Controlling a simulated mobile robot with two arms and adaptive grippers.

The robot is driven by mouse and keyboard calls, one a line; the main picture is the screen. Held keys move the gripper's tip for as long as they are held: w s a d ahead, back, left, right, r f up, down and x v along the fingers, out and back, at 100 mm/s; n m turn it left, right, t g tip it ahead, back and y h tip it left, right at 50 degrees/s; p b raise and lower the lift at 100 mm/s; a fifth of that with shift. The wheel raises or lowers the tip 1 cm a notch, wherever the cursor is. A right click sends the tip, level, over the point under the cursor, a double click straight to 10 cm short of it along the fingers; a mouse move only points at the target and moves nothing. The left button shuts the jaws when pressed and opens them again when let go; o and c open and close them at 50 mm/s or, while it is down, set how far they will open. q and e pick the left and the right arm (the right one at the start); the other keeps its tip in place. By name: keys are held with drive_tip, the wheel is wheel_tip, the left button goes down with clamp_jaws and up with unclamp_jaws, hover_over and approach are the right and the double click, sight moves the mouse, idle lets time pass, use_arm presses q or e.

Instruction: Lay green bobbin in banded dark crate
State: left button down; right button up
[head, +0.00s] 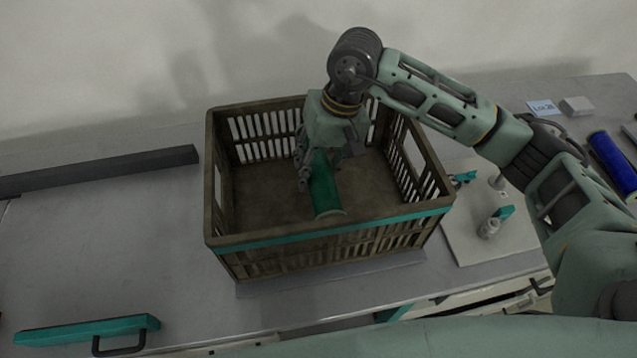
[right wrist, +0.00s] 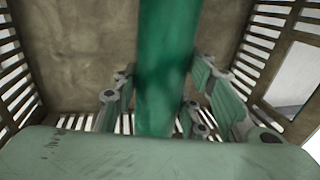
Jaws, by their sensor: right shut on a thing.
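The dark brown slatted crate (head: 330,242) with a teal band on its front rim stands on the bench. The green bobbin (head: 323,186) is inside the crate's outline in the head view. My right gripper (head: 318,172) reaches down into the crate and is shut on the bobbin. In the right wrist view the bobbin (right wrist: 165,65) runs up between the fingers (right wrist: 160,110), with the crate's floor (right wrist: 85,45) and slatted walls behind it. I cannot tell whether the bobbin touches the floor. My left gripper is not in view.
A blue bobbin (head: 612,160) lies at the right. A pale plate with small fittings (head: 488,228) is just right of the crate. A dark bar (head: 100,170) lies at the left back, and a teal handled piece (head: 85,330) is at the front left.

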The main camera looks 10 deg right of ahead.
drive_tip(key=x, duration=0.2)
drive_tip(key=d+p+x, duration=0.1)
drive_tip(key=x, duration=0.2)
drive_tip(key=shift+f, duration=0.15)
drive_tip(key=shift+d, duration=0.1)
drive_tip(key=shift+f, duration=0.1)
drive_tip(key=shift+f+b, duration=0.55)
drive_tip(key=shift+b, duration=0.5)
drive_tip(key=o, duration=1.5)
drive_tip(key=shift+r, duration=0.1)
